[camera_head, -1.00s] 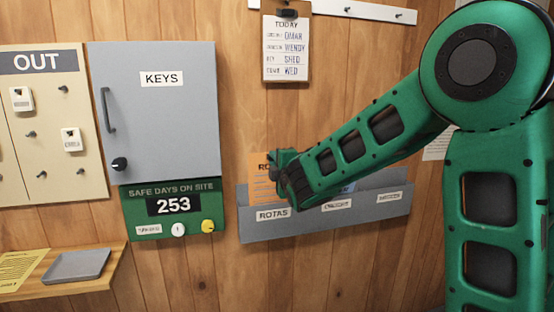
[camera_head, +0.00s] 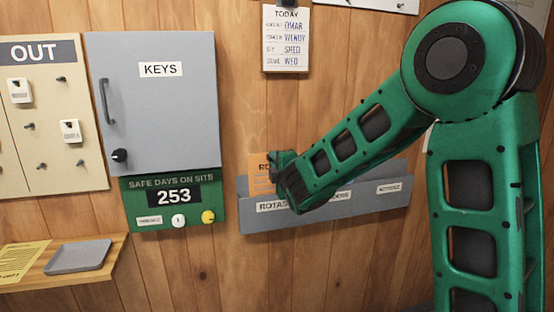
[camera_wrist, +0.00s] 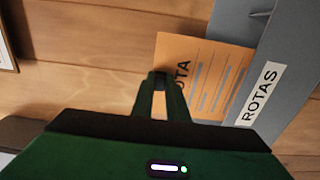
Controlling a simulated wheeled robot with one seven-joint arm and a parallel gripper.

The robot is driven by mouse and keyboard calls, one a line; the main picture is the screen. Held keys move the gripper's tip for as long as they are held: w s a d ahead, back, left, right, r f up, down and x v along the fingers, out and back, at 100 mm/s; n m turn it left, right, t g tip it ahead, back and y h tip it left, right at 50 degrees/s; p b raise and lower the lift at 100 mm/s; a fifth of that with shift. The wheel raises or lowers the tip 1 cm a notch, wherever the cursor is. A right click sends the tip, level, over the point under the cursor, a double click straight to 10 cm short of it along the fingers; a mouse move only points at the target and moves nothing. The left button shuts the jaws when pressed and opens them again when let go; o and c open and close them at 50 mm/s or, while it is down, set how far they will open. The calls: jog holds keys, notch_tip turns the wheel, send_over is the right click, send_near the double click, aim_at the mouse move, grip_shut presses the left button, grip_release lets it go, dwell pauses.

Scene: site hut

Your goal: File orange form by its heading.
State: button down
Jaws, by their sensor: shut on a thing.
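The orange form (camera_head: 259,174) is upright at the left end of the grey wall rack (camera_head: 365,204), its lower part hidden behind the rack's front, by the ROTAS label (camera_head: 271,206). Its heading is partly covered: "RO" shows in the head view and "TA" in the wrist view, where the form (camera_wrist: 208,72) also appears. My gripper (camera_wrist: 160,78) is shut on the form's heading edge. In the head view my gripper (camera_head: 277,160) is at the form's upper right, above the rack's front. My arm hides part of the rack and its middle label.
A grey KEYS cabinet (camera_head: 158,100) and a green safe-days board (camera_head: 150,217) are left of the rack. A clipboard (camera_head: 286,40) hangs above. A shelf (camera_head: 108,254) at lower left holds a grey tray (camera_head: 79,256) and a yellow sheet (camera_head: 22,259).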

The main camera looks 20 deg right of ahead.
jog(key=shift+f, duration=0.1)
dwell(0.3)
notch_tip(320, 180, down, 3)
jog(key=shift+r, duration=0.1)
dwell(0.5)
jog(key=c, duration=1.7)
grip_release()
jog(key=shift+o, duration=0.2)
